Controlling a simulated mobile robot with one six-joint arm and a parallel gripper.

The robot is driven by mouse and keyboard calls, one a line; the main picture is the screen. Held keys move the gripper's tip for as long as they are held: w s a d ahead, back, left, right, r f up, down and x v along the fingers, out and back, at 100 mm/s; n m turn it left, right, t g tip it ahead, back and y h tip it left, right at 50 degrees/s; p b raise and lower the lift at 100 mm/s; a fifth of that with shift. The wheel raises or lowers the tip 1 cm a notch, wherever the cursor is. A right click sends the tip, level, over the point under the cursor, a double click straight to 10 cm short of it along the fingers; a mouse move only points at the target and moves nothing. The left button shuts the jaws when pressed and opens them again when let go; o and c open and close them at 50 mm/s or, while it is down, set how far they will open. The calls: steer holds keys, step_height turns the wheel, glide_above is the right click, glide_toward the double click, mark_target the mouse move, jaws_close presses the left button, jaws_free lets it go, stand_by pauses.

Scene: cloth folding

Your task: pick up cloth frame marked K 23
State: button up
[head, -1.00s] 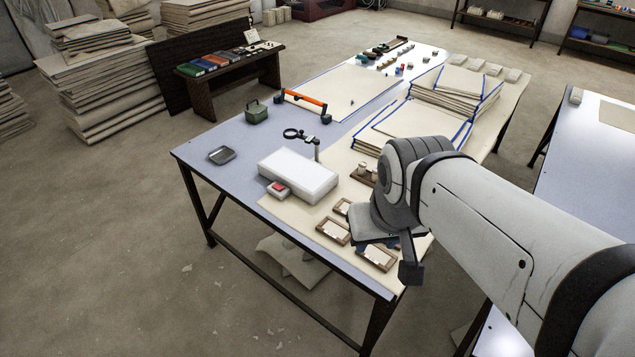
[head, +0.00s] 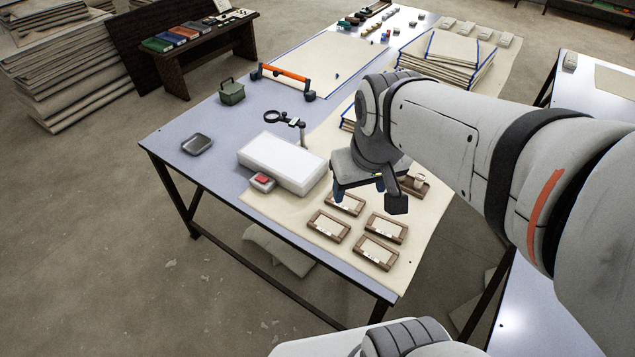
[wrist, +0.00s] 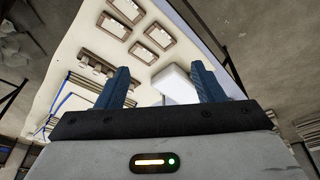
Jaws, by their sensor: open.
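Several small brown wooden cloth frames with pale cloth lie flat on the beige mat (head: 413,262) at the table's near corner. In the head view they are a back one (head: 345,204), a left one (head: 328,226), a right one (head: 386,228) and a front one (head: 376,252). They also show in the wrist view, such as one frame (wrist: 143,52). Their marks are too small to read, so I cannot tell which is K 23. My gripper (head: 360,190) is open and empty, above the mat by the back frame. Its blue fingers show apart in the wrist view (wrist: 160,70).
A white box (head: 283,163) and a small device with a red top (head: 263,181) stand left of the frames. A magnifier stand (head: 301,130) is behind. A wooden rack (head: 415,187) is right of my gripper, and stacked blue-edged panels (head: 447,62) lie further back.

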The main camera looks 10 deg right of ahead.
steer(key=o, duration=0.6)
steer(key=w+f+n+b, duration=0.1)
steer(key=w+f+b, duration=0.1)
steer(key=w+f, duration=0.1)
steer(key=w+f+n+g+b, duration=0.1)
steer(key=w+f+b, duration=0.2)
steer(key=f, duration=0.3)
steer(key=w+f+n+b, duration=0.1)
steer(key=w+f+b, duration=0.2)
steer(key=w+f, duration=0.1)
steer(key=shift+w+f+n+g, duration=0.3)
steer(key=shift+w+f+n, duration=0.1)
steer(key=shift+w, duration=0.1)
steer(key=n+g+b, duration=0.1)
steer(key=n+b, duration=0.3)
steer(key=b, duration=0.3)
glide_above(329, 224)
step_height(329, 224, down, 18)
steer(key=shift+w+d+r, duration=0.1)
steer(key=shift+d+r, duration=0.05)
steer(key=shift+r, duration=0.05)
steer(key=shift+s+f+b, duration=0.2)
steer(key=shift+f+b, duration=0.25)
steer(key=shift+f, duration=3.3)
